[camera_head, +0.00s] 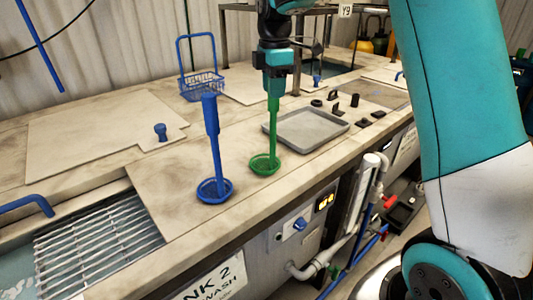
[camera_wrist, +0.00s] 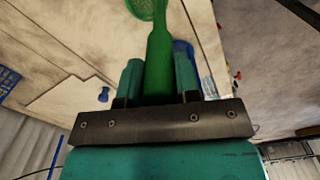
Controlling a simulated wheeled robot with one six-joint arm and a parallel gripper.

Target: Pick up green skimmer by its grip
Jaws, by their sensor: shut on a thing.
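The green skimmer (camera_head: 273,132) hangs upright below my gripper (camera_head: 273,92) in the head view, its shallow mesh bowl lowest. My gripper is shut on the top of its grip. In the wrist view, the green grip of the skimmer (camera_wrist: 160,58) sits between the two teal fingers of my gripper (camera_wrist: 159,80), and part of its bowl shows at the top edge. Whether the bowl touches the bench or is slightly above it, I cannot tell. The fingers hide the upper end of the grip.
A blue skimmer (camera_head: 213,140) stands upright just left of the green one. A grey tray (camera_head: 312,128) lies to the right, with small dark parts beyond. A blue wire basket (camera_head: 202,86) stands behind. An open tank with a grating (camera_head: 98,240) is at front left.

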